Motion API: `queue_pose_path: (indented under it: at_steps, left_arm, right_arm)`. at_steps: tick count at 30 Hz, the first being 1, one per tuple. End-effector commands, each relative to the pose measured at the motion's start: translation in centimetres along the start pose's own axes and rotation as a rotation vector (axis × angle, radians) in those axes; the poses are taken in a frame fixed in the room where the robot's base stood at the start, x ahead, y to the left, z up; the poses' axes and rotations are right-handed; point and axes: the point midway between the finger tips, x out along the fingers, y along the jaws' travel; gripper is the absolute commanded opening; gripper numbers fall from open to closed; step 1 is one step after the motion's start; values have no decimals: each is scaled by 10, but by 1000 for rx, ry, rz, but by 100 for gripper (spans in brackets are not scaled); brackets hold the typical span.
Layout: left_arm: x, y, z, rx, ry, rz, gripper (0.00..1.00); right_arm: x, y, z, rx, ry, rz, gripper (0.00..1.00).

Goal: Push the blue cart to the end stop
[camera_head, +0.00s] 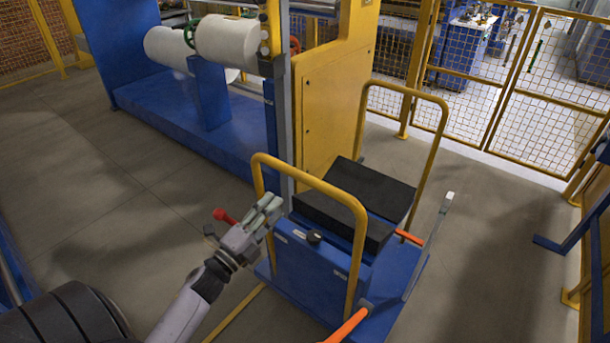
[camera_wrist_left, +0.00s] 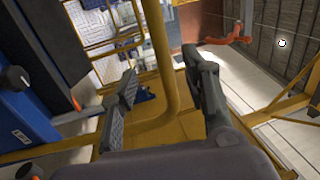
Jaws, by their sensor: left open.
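The blue cart (camera_head: 305,270) stands on the floor right of centre in the head view. It has a black two-part top (camera_head: 370,190) and a yellow tubular handle (camera_head: 315,183) at its near side. A second yellow hoop (camera_head: 405,90) rises at its far side. My left gripper (camera_head: 268,210) is at the left leg of the near handle. In the left wrist view my left gripper (camera_wrist_left: 165,88) is open, with a yellow bar (camera_wrist_left: 160,50) passing between its fingers. Contact with the bar cannot be told. I cannot identify the end stop. My right gripper is not in view.
A blue and yellow machine with white rolls (camera_head: 228,40) stands behind the cart. A red-knobbed lever (camera_head: 223,215) is just left of my left gripper. Yellow mesh fencing (camera_head: 485,75) closes the back right. Grey floor (camera_head: 490,240) is open right of the cart.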

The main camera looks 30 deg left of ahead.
Motion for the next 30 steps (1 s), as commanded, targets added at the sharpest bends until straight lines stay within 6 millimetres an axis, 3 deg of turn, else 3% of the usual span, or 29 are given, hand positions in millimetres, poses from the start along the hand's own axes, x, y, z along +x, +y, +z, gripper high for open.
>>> queue_pose_path:
  at_steps: [6,15,21,30]
  left_arm:
    - [52,-4,0,-1,1,-3,43]
    - [105,-1,0,-2,-1,0,43]
    - [120,0,0,-2,0,1,43]
    - [122,1,0,-3,0,2,43]
  right_arm:
    - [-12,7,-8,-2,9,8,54]
    - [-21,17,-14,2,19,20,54]
    - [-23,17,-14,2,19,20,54]
    - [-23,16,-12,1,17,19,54]
